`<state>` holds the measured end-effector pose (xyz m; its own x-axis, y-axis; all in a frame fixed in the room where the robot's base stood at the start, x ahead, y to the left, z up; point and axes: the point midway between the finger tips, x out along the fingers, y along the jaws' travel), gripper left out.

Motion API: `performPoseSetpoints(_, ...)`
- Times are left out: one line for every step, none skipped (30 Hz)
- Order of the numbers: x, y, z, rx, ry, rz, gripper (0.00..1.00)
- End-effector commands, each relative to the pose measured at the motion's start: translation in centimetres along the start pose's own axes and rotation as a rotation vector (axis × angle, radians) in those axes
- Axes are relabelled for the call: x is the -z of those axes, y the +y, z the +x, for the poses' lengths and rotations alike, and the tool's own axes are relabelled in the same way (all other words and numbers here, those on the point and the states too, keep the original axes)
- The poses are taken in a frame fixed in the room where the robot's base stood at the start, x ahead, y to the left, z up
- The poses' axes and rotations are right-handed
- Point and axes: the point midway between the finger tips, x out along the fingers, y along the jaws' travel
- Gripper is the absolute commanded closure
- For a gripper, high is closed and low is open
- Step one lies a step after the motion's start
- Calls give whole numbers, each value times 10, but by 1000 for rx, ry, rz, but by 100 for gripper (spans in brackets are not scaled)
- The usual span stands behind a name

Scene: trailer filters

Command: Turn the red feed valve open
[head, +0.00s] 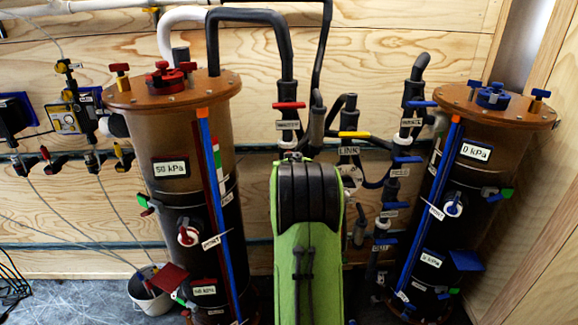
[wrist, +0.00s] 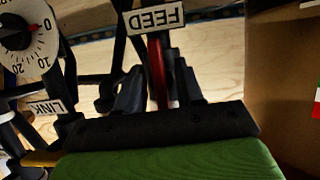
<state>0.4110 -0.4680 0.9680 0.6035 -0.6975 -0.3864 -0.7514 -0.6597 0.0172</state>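The red feed valve handle (head: 288,105) sits on the dark piping in the middle of the head view, above a white label. In the wrist view the red handle (wrist: 155,68) stands behind and below the upside-down FEED label (wrist: 155,17). My gripper (wrist: 160,82) has its two dark fingers apart, one on each side of the red handle. A gap shows between the handle and the right finger; contact with the left finger cannot be told. In the head view my green arm hides the gripper.
Two tall filter columns stand left (head: 165,130) and right (head: 475,170) of my arm. A yellow LINK valve handle (head: 354,134) and several blue handles crowd the piping just right of the feed valve. A wooden wall (head: 380,70) lies close behind.

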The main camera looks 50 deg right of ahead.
Motion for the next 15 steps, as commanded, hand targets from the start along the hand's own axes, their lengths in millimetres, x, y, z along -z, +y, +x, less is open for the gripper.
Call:
performPoseSetpoints(0,0,0,0,1,1,62)
performPoseSetpoints(0,0,0,0,1,1,62)
performPoseSetpoints(1,0,0,0,2,1,62)
performPoseSetpoints(1,0,0,1,2,1,62)
performPoseSetpoints(1,0,0,1,2,1,62)
performPoseSetpoints(1,0,0,1,3,1,62)
performPoseSetpoints(1,0,0,1,3,1,62)
performPoseSetpoints(1,0,-1,1,3,1,62)
performPoseSetpoints(2,0,-4,1,3,1,62)
performPoseSetpoints(2,0,-7,1,4,1,62)
performPoseSetpoints(3,0,-12,1,5,1,62)
performPoseSetpoints(3,0,-20,0,5,1,62)
performPoseSetpoints(3,0,-27,1,4,1,62)
performPoseSetpoints(3,0,-35,1,5,1,62)
performPoseSetpoints(4,-1,-47,1,6,1,62)
